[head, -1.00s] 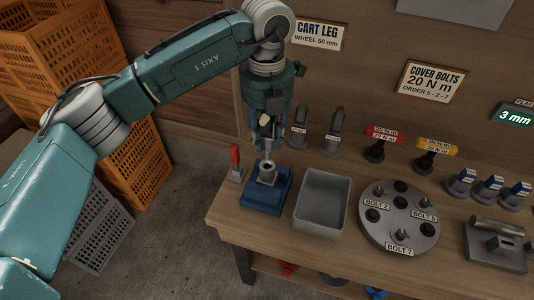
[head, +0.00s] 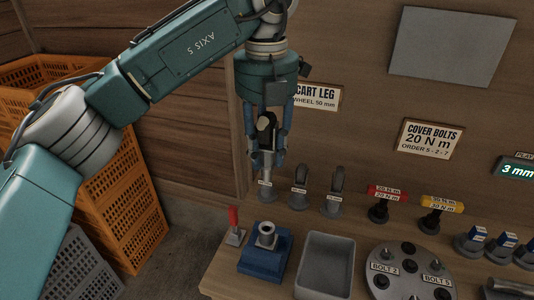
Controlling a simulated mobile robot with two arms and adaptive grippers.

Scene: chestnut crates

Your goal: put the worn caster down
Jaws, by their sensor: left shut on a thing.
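My left gripper (head: 266,154) points down and is shut on the worn caster (head: 264,132), a dark wheel with a pale metal stem hanging below it. In the picture the stem's lower end overlaps a round grey stand (head: 267,198) with a small label, leftmost in a row at the back of the bench. I cannot tell whether the stem touches this stand. Two similar stands to its right each bear an upright dark caster, one left (head: 301,176) and one right (head: 337,181). My right gripper is not in view.
A blue fixture (head: 263,260) with an empty-looking grey socket stands in front, beside a red-handled piece (head: 233,218). A grey bin (head: 325,265) and a round bolt plate (head: 409,276) lie to the right. Red (head: 384,192) and yellow (head: 442,204) torque tools stand farther right.

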